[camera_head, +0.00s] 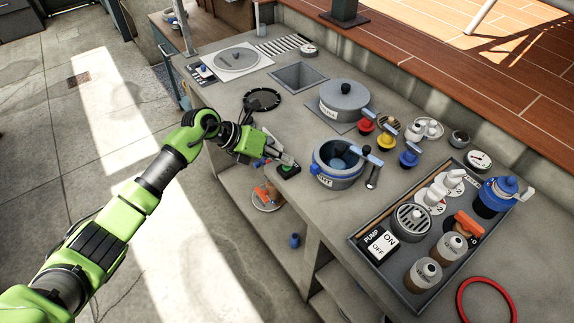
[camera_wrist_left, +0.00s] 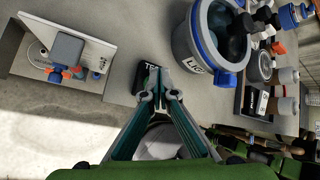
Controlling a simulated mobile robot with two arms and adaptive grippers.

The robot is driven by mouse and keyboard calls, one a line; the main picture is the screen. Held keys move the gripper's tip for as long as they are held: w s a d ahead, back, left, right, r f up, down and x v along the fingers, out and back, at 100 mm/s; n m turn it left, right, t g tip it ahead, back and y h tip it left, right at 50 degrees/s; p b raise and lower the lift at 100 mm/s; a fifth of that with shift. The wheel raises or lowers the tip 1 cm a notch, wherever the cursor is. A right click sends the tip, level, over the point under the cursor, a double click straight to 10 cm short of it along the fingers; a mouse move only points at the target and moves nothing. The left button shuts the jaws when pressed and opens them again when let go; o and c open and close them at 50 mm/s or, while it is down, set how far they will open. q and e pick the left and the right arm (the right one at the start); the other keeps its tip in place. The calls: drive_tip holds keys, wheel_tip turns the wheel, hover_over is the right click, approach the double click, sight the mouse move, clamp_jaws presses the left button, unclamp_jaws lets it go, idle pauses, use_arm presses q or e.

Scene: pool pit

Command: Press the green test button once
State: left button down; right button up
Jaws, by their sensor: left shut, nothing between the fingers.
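The green test button (camera_head: 287,168) sits on a small dark box at the near edge of the grey counter, left of the blue-rimmed pot. My left gripper (camera_head: 291,161) is shut and empty, its fingertips right over the button's box; I cannot tell whether they touch it. In the left wrist view the black box (camera_wrist_left: 147,78) with white lettering lies just at the tips of my left gripper (camera_wrist_left: 160,75); the fingers hide part of it, and the green cap does not show there. My right gripper is in neither view.
The blue-rimmed pot (camera_head: 338,178) stands close right of the button. A black ring (camera_head: 262,100) lies behind on the counter. A grey tray (camera_head: 408,284) with a pump switch, valves and jars is at the right. An open shelf lies below the counter edge.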

sight(285, 166)
use_arm(q)
drive_tip(key=shift+f, duration=0.2)
drive_tip(key=shift+r, duration=0.1)
idle(0.4)
drive_tip(key=shift+r+p, duration=0.5)
drive_tip(key=shift+r, duration=0.25)
wheel_tip(285, 166, up, 5)
drive_tip(key=p, duration=0.3)
drive_tip(key=shift+d, duration=0.1)
idle(0.6)
